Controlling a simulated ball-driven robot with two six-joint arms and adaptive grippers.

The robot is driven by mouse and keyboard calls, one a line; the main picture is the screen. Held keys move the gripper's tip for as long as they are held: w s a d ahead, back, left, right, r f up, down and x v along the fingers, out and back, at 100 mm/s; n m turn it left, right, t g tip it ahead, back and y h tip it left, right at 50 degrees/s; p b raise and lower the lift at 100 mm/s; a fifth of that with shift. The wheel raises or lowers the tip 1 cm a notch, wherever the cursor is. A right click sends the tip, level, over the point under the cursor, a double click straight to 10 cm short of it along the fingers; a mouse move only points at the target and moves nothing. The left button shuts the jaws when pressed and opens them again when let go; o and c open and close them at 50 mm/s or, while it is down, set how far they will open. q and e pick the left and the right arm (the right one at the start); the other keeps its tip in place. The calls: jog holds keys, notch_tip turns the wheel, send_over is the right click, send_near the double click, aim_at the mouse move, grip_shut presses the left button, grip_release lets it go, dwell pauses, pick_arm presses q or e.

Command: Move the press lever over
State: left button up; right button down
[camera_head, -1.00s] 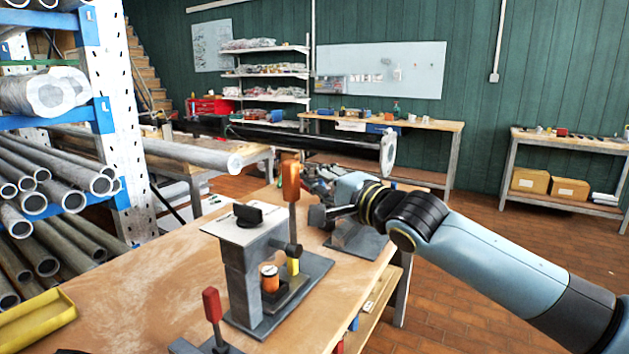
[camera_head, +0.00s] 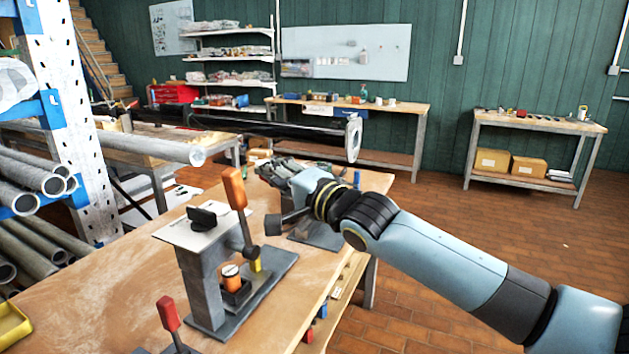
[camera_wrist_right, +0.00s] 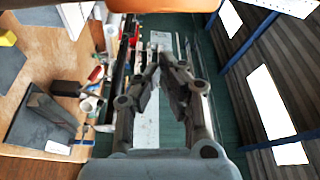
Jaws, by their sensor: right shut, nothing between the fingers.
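The press (camera_head: 205,270) stands on the near wooden bench, a grey post and top plate on a flat base. Its lever (camera_head: 233,188) has an orange handle that points up and leans a little to the left. An orange and white cylinder (camera_head: 231,278) sits in the press under the lever side. My right gripper (camera_head: 275,170) is just right of and beyond the orange handle, shut and empty; I see no grip on the lever. In the right wrist view its fingers (camera_wrist_right: 160,65) come together, and an orange part (camera_wrist_right: 160,5) crosses the top edge. My left gripper is out of view.
A red-handled clamp (camera_head: 168,313) stands at the bench's near edge, and a yellow tray (camera_head: 12,325) lies at left. A pipe rack (camera_head: 75,120) borders the bench on the left. Another grey fixture (camera_head: 318,235) sits beyond the press, under my arm. Brick floor on the right is open.

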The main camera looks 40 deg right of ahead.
pick_arm(q)
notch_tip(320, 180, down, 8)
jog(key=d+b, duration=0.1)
jog(key=b, duration=0.6)
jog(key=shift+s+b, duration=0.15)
jog(key=shift+b, duration=0.2)
pick_arm(e)
jog(key=s, duration=1)
jog(key=shift+d+f, duration=0.25)
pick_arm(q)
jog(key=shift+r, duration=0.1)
